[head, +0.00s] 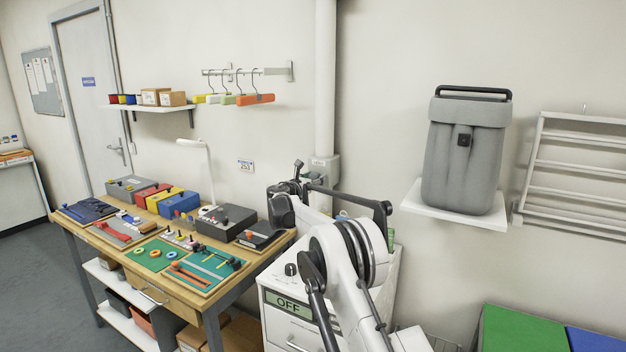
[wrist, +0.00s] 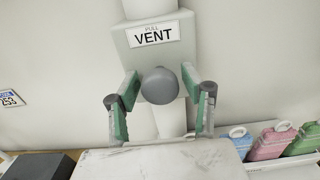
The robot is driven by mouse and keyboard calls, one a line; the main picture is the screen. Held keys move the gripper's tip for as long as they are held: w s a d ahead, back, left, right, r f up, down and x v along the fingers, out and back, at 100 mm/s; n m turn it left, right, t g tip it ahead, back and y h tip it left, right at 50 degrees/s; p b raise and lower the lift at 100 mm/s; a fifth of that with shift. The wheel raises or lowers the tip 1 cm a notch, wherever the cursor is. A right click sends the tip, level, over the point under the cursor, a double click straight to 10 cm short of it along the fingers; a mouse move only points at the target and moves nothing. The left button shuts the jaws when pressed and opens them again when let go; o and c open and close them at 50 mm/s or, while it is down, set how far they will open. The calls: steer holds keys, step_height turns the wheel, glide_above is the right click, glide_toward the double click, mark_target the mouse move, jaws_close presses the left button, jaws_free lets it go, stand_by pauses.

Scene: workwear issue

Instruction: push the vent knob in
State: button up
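The vent box (wrist: 155,45) is a pale box on the wall pipe, with a label reading "PULL VENT". A round grey vent knob (wrist: 159,86) sticks out below the label towards the wrist camera. How far it stands out is hard to tell from this angle. My gripper (wrist: 160,76) is open, with one green-padded finger on each side of the knob and a visible gap to it on both sides. In the head view the box (head: 328,166) shows behind my gripper (head: 298,168); the knob cannot be made out there.
A white cabinet (head: 277,278) with an "OFF" display stands below. The workbench (head: 228,288) with trays and boxes is at the left. A grey backpack (head: 464,150) stands on a wall shelf at the right. Coloured jugs (wrist: 271,142) show at the wrist view's lower right.

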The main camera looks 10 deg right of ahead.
steer(key=shift+o, duration=0.7)
steer(key=shift+s, duration=0.1)
steer(key=v, duration=1.2)
